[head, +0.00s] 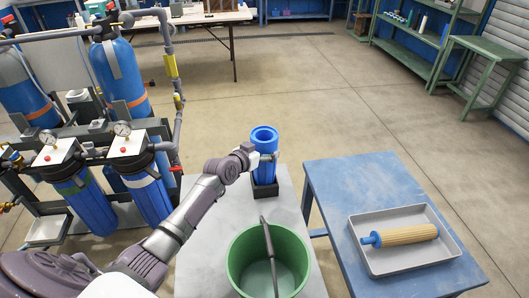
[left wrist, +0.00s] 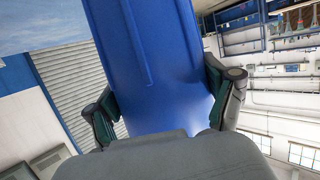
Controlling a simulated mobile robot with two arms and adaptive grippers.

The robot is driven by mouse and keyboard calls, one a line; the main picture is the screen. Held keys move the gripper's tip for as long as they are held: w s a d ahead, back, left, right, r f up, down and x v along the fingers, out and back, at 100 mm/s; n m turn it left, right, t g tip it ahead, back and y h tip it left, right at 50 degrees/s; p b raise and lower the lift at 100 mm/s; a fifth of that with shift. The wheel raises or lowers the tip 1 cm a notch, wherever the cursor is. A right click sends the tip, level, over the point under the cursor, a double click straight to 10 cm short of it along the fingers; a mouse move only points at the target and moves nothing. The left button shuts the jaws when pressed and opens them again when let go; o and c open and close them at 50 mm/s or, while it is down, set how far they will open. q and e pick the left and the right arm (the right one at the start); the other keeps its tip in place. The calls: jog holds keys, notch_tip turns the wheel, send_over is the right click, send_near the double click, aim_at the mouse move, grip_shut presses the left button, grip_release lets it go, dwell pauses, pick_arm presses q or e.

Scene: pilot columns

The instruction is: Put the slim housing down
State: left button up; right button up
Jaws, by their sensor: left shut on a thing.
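The slim housing (head: 264,139) is a blue upright cylinder with an open top, near the far end of the grey table (head: 210,262) in the head view. My left gripper (head: 267,157) is shut on its side. In the left wrist view the blue housing (left wrist: 160,60) fills the middle between the two fingers of my left gripper (left wrist: 168,100). A black square holder (head: 265,190) is directly below the housing. The housing's bottom end is hidden, so I cannot tell whether it rests inside the holder or hangs just above it. My right gripper is not in view.
A green bucket (head: 241,283) with a dark bar across it stands at the near end of the grey table. A blue table (head: 345,180) at right bears a grey tray (head: 372,263) with a yellow cartridge (head: 405,235). Blue filter tanks (head: 118,75) and piping stand left.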

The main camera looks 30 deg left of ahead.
pick_arm(q)
jog(key=shift+r, duration=0.15)
jog(key=shift+s+a, duration=0.1)
jog(key=o, duration=1.4)
jog(key=shift+c, duration=0.2)
jog(key=shift+o, duration=0.3)
jog(key=shift+f, duration=0.2)
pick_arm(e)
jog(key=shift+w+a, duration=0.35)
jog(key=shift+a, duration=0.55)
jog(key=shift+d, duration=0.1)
pick_arm(q)
jog(key=shift+r, duration=0.25)
jog(key=shift+s, duration=0.35)
jog(key=v, duration=1.1)
jog(key=shift+s, duration=0.2)
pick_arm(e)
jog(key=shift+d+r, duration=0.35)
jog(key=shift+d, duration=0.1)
